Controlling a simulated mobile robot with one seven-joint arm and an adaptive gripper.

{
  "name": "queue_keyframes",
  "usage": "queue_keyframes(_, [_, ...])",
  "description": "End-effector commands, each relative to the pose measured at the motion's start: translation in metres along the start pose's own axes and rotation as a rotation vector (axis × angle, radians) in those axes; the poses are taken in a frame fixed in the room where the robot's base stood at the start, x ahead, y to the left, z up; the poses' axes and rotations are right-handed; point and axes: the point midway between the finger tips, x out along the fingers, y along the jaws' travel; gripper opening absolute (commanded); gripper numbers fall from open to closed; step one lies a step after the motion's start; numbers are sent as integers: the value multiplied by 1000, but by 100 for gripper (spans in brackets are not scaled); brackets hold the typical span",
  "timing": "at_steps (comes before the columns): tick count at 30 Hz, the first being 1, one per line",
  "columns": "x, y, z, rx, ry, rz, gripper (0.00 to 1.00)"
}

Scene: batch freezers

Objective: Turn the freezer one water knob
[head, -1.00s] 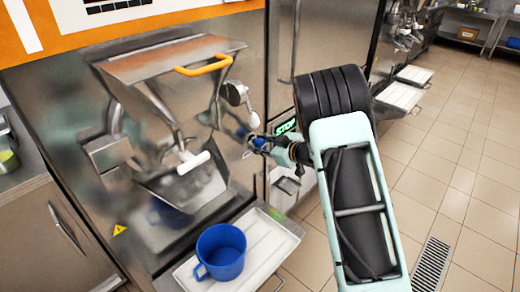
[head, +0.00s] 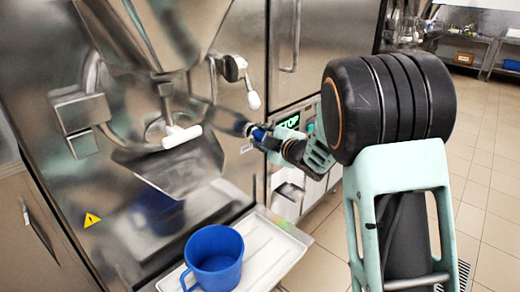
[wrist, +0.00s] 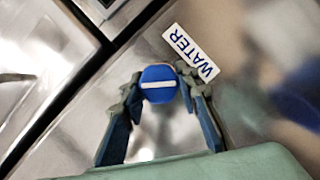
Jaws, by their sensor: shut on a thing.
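The water knob (wrist: 158,84) is blue and round with a white bar across its face, in the wrist view. A white label reading WATER (wrist: 191,53) is beside it on the metal front. My gripper (wrist: 160,92) has its two fingers on either side of the knob, shut on it. In the head view my gripper (head: 265,137) is at the freezer front, right of the white-handled spout (head: 182,136). There the fingers largely hide the knob.
A blue jug (head: 214,258) stands on a white tray (head: 268,250) below the spout. A lever with a white grip (head: 252,92) hangs just above my gripper. Open tiled floor lies to the right.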

Motion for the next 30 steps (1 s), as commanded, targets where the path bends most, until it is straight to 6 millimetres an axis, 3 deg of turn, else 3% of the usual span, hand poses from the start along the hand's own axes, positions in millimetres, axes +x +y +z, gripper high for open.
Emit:
queue_keyframes(1, [2, -8, 3, -22, 0, 8, 5])
queue_keyframes(12, [1, -5, 1, -141, -7, 54, 5])
queue_keyframes(30, [0, -2, 1, -169, -10, 64, 5])
